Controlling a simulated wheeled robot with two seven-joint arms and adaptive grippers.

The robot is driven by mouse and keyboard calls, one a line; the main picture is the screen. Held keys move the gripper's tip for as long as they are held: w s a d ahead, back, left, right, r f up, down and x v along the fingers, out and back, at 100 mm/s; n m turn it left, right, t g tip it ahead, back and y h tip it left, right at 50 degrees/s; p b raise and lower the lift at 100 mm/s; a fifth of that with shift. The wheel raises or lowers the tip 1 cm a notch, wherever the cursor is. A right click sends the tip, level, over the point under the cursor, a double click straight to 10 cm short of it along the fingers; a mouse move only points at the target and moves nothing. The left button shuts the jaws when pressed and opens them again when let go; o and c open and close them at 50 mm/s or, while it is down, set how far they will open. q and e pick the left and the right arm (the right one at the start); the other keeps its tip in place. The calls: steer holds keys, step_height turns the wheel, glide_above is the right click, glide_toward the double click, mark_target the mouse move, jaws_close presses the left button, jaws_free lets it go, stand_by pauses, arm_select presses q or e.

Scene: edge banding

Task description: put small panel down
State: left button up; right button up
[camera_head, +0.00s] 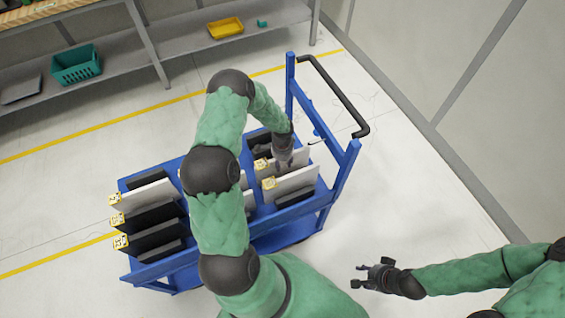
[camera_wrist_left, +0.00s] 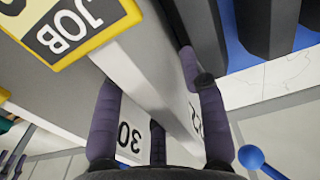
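The small panel appears to be the thin light-grey panel (camera_wrist_left: 150,75) between the fingers of my left gripper in the left wrist view. My left gripper (camera_head: 283,157) reaches down into the right part of the blue cart, at the upright panels there. In the left wrist view its dark purple fingers (camera_wrist_left: 157,100) stand on both sides of the panel. Whether they press on it is unclear. The panel's lower end is hidden. A printed "30" shows beside the left finger. My right gripper (camera_head: 368,276) is open and empty, right of the cart and apart from it.
The blue cart (camera_head: 340,190) has a black handle (camera_head: 335,95) at its right end. A white panel with a yellow label (camera_head: 290,186) stands in front of my left gripper. Dark and white panels (camera_head: 155,215) fill the left part. A grey shelf (camera_head: 185,45) stands behind, across clear floor.

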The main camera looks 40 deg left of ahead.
arm_select(q)
steer(key=shift+r, duration=0.1)
step_height(320, 180, up, 12)
steer(key=p, duration=0.3)
stand_by(0.4)
stand_by(0.5)
